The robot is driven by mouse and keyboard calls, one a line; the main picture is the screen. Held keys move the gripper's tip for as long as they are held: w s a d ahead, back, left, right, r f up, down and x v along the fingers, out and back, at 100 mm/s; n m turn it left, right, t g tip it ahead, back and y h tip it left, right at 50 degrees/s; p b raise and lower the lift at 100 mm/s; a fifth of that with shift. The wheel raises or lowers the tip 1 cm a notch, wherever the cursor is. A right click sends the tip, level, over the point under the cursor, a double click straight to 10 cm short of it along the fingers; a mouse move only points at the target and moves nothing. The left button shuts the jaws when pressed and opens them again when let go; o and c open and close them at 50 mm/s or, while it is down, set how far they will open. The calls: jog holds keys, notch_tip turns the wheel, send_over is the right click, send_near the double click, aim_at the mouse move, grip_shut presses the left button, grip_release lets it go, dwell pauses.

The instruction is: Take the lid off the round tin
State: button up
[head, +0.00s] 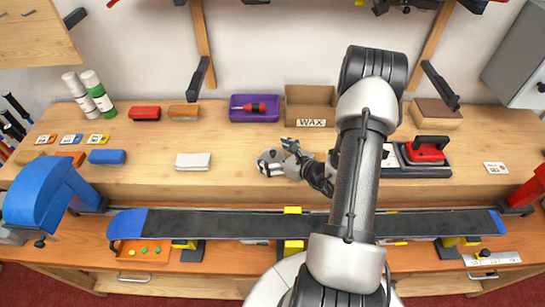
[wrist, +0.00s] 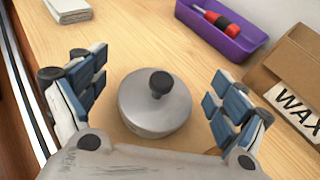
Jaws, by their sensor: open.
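The round tin (wrist: 152,120) is grey metal and stands upright on the wooden bench in the wrist view. Its lid (wrist: 180,97) is on top, with a black knob (wrist: 161,82) at the middle. In the head view the tin (head: 268,157) is partly hidden by my gripper (head: 279,160). My gripper (wrist: 155,95) is open, with one blue-padded finger on each side of the tin. Both fingers look apart from the tin and the knob. Nothing is held.
A purple tray (head: 254,108) with a red screwdriver and a cardboard WAX box (head: 311,106) stand behind the tin. A folded white cloth (head: 193,161) lies to the left. The bench between cloth and tin is clear.

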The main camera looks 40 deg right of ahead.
aim_at(273, 151)
jog(key=c, duration=1)
jog(key=shift+o, duration=0.2)
jog(key=shift+r, duration=0.1)
notch_tip(273, 151, up, 20)
jog(key=p, duration=0.5)
jog(key=a+f+n+g+y+b, duration=0.2)
jog(key=a+f+n+y+b, duration=0.2)
jog(key=a, duration=0.7)
jog(key=a+f+n+g+y+b, duration=0.3)
jog(key=a+f, duration=0.5)
jog(key=a, duration=0.4)
jog(key=shift+f+n+g+y+b, duration=0.15)
jog(key=shift+n+g+y+b, duration=0.3)
jog(key=shift+n+y, duration=0.7)
